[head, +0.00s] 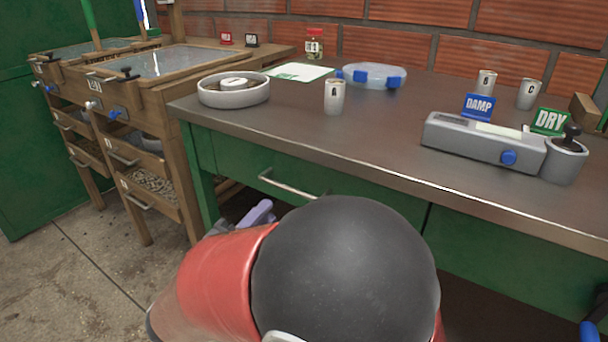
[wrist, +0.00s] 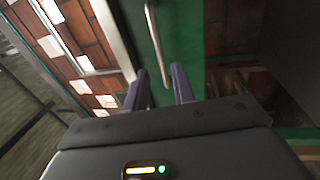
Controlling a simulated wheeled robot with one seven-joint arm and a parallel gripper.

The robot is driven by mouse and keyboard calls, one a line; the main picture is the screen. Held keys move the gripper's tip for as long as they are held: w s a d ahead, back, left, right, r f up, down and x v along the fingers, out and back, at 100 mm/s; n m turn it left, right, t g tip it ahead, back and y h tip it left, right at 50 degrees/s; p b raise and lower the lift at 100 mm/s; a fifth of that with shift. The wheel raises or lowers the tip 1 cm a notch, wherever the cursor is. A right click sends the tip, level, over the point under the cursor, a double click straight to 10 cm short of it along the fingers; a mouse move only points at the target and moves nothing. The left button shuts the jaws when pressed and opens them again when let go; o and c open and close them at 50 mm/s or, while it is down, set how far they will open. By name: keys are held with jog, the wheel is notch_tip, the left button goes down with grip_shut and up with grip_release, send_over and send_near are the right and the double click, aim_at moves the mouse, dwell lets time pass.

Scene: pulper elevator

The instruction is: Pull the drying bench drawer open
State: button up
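The drying bench (head: 385,140) has a dark brown top and a green drawer (head: 345,185) under its front edge. The drawer front looks flush with the bench frame. A silver bar handle (head: 290,187) runs across the drawer front, and it also shows in the wrist view (wrist: 153,38). My gripper (head: 258,213) is just below and left of the handle in the head view, partly hidden by my arm. In the wrist view its two purple fingers (wrist: 160,75) are apart, and the handle's near end appears between the tips. I cannot tell whether they touch it.
On the bench top stand a grey round dish (head: 233,95), cup A (head: 334,97), a clear container with blue clips (head: 372,76) and a grey meter (head: 484,141). A wooden rack with trays (head: 150,150) stands close by at the left. Bare floor lies at lower left.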

aim_at(288, 189)
jog(key=p+x, duration=0.1)
jog(key=x, duration=0.7)
jog(key=shift+w+d, duration=0.1)
jog(key=shift+w, duration=0.1)
jog(key=shift+c, duration=0.4)
grip_shut()
